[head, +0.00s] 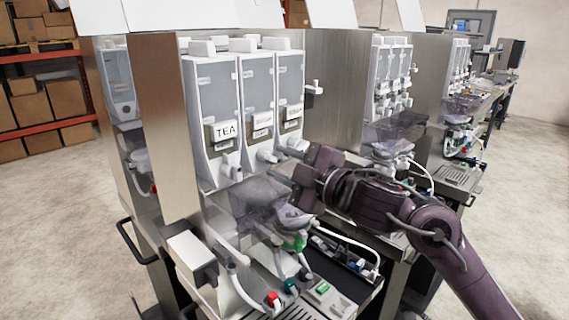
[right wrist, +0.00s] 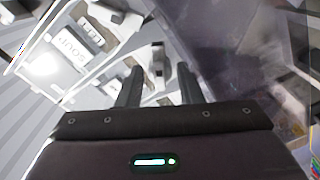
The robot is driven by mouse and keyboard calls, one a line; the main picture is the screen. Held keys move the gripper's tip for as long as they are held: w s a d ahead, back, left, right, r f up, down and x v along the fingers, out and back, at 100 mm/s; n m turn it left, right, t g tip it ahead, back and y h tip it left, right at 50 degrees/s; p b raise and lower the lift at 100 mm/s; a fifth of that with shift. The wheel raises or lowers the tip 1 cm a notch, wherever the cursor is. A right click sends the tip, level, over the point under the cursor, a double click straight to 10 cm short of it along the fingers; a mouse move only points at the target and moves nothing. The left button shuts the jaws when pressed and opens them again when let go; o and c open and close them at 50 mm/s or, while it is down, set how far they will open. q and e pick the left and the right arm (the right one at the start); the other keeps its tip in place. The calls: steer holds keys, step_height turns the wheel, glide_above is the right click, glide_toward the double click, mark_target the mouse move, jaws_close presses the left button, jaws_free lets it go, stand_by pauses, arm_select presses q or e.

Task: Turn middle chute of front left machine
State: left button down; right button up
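The front left machine (head: 245,110) holds three white canisters side by side, the left one labelled TEA. The middle chute (head: 268,153) is a white spout below the middle canister, left of and above my right gripper. A left chute (head: 230,165) and a right chute (head: 296,145) flank it. My right gripper (head: 292,175) is in front of the chutes at the right, its fingers pointing left. In the right wrist view, the right gripper (right wrist: 160,85) has its fingers apart, with a white spout (right wrist: 158,62) showing between or beyond them; contact cannot be told. My left gripper is out of view.
A translucent bowl-like part (head: 255,200) sits below the chutes, with hoses and coloured fittings under it. A steel side panel (head: 165,130) bounds the machine at the left. More machines (head: 390,85) stand behind at the right. Floor is clear at the left.

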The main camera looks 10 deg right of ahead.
steer(key=b+v, duration=0.2)
steer(key=v, duration=0.6)
steer(key=shift+b, duration=0.3)
steer(key=shift+w, duration=0.1)
